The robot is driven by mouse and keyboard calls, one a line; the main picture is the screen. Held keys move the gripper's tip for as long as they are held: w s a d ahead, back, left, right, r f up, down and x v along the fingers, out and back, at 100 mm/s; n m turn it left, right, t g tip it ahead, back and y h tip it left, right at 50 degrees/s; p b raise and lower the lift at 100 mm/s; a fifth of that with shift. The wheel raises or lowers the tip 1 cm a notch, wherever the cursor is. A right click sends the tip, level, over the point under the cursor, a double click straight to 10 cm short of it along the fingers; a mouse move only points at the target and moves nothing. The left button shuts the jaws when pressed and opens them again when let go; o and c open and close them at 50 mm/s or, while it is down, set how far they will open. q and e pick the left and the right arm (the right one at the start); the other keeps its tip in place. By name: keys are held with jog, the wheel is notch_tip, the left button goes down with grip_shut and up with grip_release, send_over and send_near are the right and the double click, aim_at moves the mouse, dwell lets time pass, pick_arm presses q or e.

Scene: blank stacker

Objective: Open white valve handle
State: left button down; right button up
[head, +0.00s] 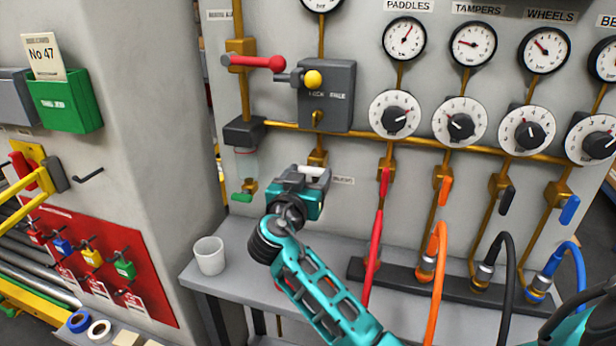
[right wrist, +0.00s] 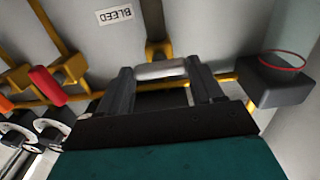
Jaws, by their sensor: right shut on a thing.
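The white valve handle (head: 314,171) is a short pale bar on a brass fitting, low on the grey panel beside the "BLEED" label. It lies roughly level. My right gripper (head: 308,178) is at it, with its teal body partly hiding the handle and fitting. In the right wrist view, my right gripper (right wrist: 162,76) is shut on the white handle (right wrist: 160,70), which spans between its two fingers. The brass fitting (right wrist: 158,48) shows just behind the handle. My left gripper is not in view.
A red lever (head: 258,62) and a grey box with a yellow knob (head: 312,80) are above. A red-handled valve (head: 385,182) and a red hose (head: 374,245) are close at right. A white cup (head: 209,256) stands on the grey shelf (head: 240,238) below.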

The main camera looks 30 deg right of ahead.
jog(key=shift+n, duration=0.4)
jog(key=n, duration=0.3)
jog(key=shift+r, duration=0.1)
jog(key=n+p, duration=0.1)
jog(key=n, duration=0.4)
jog(key=shift+p, duration=0.3)
jog(key=n, duration=0.4)
jog(key=shift+w+n, duration=0.1)
jog(key=shift+n, duration=0.3)
jog(key=n, duration=0.4)
jog(key=shift+p, duration=0.3)
jog(key=shift+n, duration=0.3)
jog(key=o, duration=1.1)
jog(key=shift+c, duration=0.2)
